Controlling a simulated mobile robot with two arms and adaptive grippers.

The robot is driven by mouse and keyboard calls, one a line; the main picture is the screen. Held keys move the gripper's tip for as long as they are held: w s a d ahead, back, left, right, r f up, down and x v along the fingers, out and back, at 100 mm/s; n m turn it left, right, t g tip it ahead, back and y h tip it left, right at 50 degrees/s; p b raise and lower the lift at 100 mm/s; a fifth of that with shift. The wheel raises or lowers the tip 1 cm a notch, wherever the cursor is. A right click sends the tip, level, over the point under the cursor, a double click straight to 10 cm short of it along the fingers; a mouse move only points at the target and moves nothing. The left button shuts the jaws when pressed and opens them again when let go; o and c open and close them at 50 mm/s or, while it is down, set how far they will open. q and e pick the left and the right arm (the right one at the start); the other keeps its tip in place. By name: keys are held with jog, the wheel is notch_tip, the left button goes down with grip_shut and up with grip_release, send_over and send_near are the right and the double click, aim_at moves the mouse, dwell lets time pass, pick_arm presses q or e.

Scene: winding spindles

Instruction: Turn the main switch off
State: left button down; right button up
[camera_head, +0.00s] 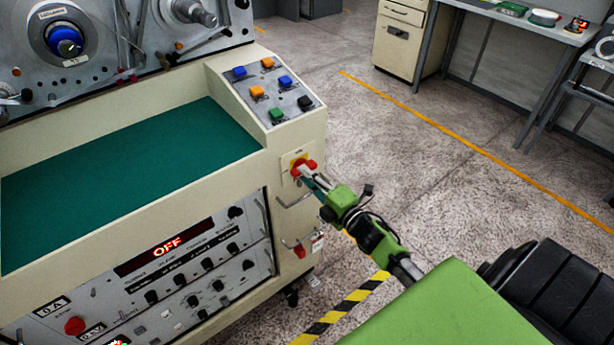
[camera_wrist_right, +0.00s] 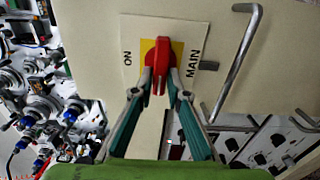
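The main switch (camera_head: 303,168) is a red rotary handle on a yellow plate, on the right end face of the cream machine. In the right wrist view the red handle (camera_wrist_right: 160,66) points up and down the picture, between the ON lettering at left and the MAIN lettering at right. My right gripper (camera_head: 312,178) is at the switch, and its two fingertips (camera_wrist_right: 161,84) close on both sides of the handle. The fingers partly cover the lower part of the switch plate. My left gripper is not in view.
The machine's display (camera_head: 167,246) reads OFF in red. A bent metal handle (camera_wrist_right: 240,62) sticks out beside the switch. A sloped panel (camera_head: 268,90) with coloured buttons lies above it. Open floor (camera_head: 400,150) is to the right, with a grey bench (camera_head: 520,22) farther back.

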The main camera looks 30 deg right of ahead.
jog(key=shift+o, duration=0.9)
jog(key=shift+s, duration=0.1)
jog(key=s, duration=1.1)
jog(key=shift+s+d, duration=0.4)
jog(key=shift+d, duration=0.05)
jog(key=shift+f, duration=0.1)
